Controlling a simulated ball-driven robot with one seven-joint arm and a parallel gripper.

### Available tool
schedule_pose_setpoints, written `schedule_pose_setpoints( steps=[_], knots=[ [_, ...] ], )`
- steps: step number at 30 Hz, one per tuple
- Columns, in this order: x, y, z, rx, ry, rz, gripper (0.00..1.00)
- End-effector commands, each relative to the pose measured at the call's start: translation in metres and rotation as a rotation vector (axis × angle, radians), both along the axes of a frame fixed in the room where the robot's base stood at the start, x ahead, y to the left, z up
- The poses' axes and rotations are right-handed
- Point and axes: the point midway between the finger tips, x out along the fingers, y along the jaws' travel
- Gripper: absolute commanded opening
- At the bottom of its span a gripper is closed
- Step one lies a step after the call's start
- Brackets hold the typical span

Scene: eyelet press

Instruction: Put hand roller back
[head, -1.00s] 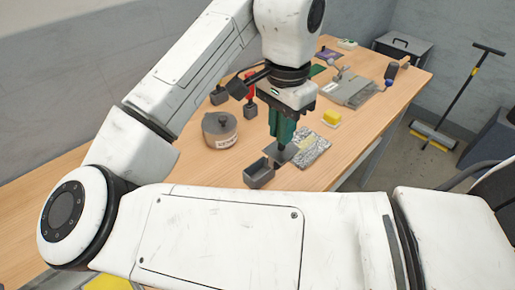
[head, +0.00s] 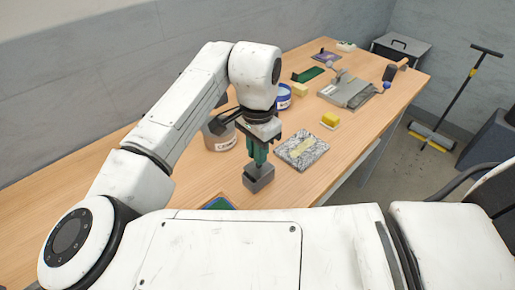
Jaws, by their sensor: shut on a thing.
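My gripper (head: 258,152) is at the centre of the head view, pointing down, with dark green fingers. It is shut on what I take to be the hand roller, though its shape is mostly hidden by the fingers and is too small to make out. A small grey box-like holder (head: 259,182) stands on the table directly under the fingertips. The fingertips overlap its top edge in the picture. I cannot tell how deep the held thing sits in the holder.
A pot (head: 222,139) is partly behind my arm. A blue-edged pad (head: 218,203) lies in front. A blue tub (head: 284,99) and grey press (head: 344,91) stand farther back.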

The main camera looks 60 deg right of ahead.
Motion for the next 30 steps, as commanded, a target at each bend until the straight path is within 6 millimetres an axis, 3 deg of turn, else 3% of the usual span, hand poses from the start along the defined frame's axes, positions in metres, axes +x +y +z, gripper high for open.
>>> schedule_pose_setpoints(
  steps=[13,14,21,30],
  knots=[
    [0.0001,0.0002,-0.0096,0.001,-0.001,0.0,0.0],
    [0.0002,0.0002,-0.0088,0.001,-0.001,0.0,0.21],
    [0.0001,0.0002,-0.0086,0.001,0.0,0.0,0.43],
    [0.0003,0.0002,-0.0046,0.001,-0.001,0.0,0.43]
  ],
)
